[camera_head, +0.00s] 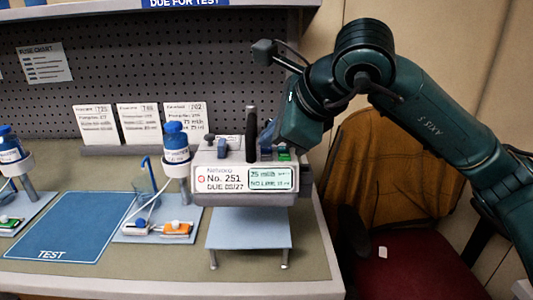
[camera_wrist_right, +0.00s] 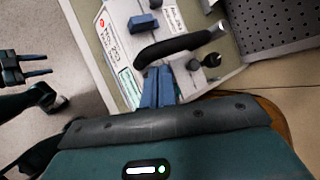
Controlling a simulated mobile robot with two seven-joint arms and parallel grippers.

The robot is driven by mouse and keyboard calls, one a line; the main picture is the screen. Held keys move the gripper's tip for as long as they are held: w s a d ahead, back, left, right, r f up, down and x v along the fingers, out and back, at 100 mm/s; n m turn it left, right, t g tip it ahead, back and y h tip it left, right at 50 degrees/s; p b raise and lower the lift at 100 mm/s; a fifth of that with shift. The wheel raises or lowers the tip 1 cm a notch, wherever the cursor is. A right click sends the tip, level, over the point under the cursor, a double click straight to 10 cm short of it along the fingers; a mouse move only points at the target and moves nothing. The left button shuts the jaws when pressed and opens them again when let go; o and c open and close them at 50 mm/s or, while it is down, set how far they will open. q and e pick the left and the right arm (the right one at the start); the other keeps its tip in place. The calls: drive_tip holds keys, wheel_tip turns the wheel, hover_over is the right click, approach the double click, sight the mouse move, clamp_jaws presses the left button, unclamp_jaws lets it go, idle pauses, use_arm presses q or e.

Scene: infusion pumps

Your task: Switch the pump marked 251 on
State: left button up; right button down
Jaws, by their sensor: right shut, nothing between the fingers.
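The pump marked 251 (camera_head: 225,179) is a white box on a small raised stand, its label reading "No. 251, DUE 03/27". Its green-tinted display (camera_head: 270,179) shows text. My right gripper (camera_head: 267,138) is over the right end of the pump's top, beside the dark carry handle (camera_head: 251,130). In the right wrist view, its blue fingers (camera_wrist_right: 158,88) are together and empty, close to the pump (camera_wrist_right: 113,45); whether they touch it is unclear. A green part (camera_head: 284,156) shows on the pump's top near the fingers. My left gripper (camera_wrist_right: 37,65) appears open, away from the pump.
A blue TEST mat (camera_head: 72,226) lies left on the counter. Blue-capped bottles (camera_head: 175,142) stand in holders, with a small orange-ended device (camera_head: 178,229) below. Cards (camera_head: 140,123) line the pegboard (camera_head: 105,60). A red chair (camera_head: 420,270) stands right.

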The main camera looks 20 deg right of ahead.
sight(273, 158)
drive_tip(key=shift+r+p, duration=1.55)
drive_tip(key=shift+r, duration=1.05)
drive_tip(key=shift+f, duration=0.1)
